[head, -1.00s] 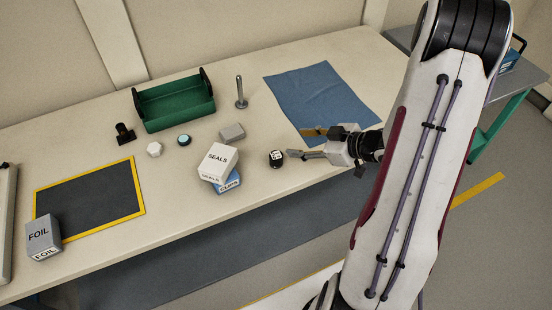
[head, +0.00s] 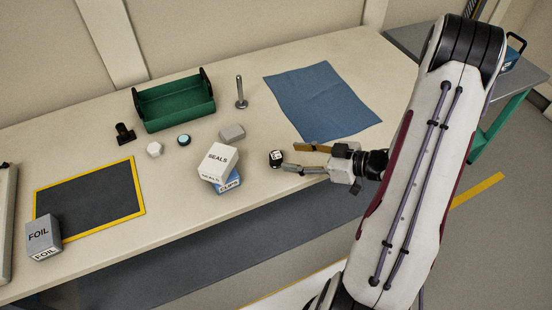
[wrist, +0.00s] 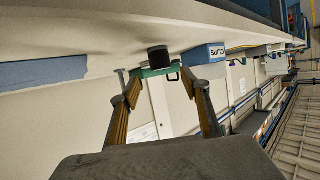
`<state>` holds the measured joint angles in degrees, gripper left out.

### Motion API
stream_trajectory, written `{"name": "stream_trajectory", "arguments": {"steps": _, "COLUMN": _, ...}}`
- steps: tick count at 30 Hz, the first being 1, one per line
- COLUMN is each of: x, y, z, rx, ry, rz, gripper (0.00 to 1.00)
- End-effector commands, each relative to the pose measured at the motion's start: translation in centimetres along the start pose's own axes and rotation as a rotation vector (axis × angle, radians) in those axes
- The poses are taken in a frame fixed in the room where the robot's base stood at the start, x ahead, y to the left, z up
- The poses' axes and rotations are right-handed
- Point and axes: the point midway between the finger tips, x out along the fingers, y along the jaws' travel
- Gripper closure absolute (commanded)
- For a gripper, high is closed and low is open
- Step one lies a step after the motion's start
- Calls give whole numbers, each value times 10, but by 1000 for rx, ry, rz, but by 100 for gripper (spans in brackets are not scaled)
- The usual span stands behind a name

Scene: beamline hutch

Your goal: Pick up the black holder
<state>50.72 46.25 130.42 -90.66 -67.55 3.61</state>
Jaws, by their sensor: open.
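A small black cylinder (head: 275,158) with a white marking on top, which looks like the black holder, stands upright near the table's front edge, right of the SEALS box. In the wrist view the black cylinder (wrist: 158,57) shows ahead, between the lines of the two fingers. My gripper (head: 291,158) is open and empty, just to its right, with its fingers pointing at it. The wrist view shows the spread fingers (wrist: 158,82) with the cylinder beyond them. Another black piece (head: 125,133), with a stubby shape, lies at the left by the green tray.
The SEALS box (head: 218,162) sits on the blue CLIPS box (head: 228,183), left of the cylinder. A grey block (head: 232,132), steel post (head: 241,93), green tray (head: 178,122) and blue cloth (head: 325,98) are farther back. The FOIL box (head: 42,236) is at far left.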

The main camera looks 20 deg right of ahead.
Motion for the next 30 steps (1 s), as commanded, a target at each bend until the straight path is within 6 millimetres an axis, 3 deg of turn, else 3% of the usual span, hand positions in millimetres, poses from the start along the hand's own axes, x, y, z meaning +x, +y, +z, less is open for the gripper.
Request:
{"name": "stream_trajectory", "arguments": {"steps": 9, "x": 19, "y": -1, "z": 0, "rx": -1, "ry": -1, "rz": -2, "gripper": 54}}
{"name": "stream_trajectory", "arguments": {"steps": 23, "x": 23, "y": -1, "z": 1, "rx": 0, "ry": -1, "rz": -1, "gripper": 54}}
{"name": "stream_trajectory", "arguments": {"steps": 30, "x": 41, "y": -3, "z": 2, "rx": 0, "ry": -1, "rz": -4, "gripper": 54}}
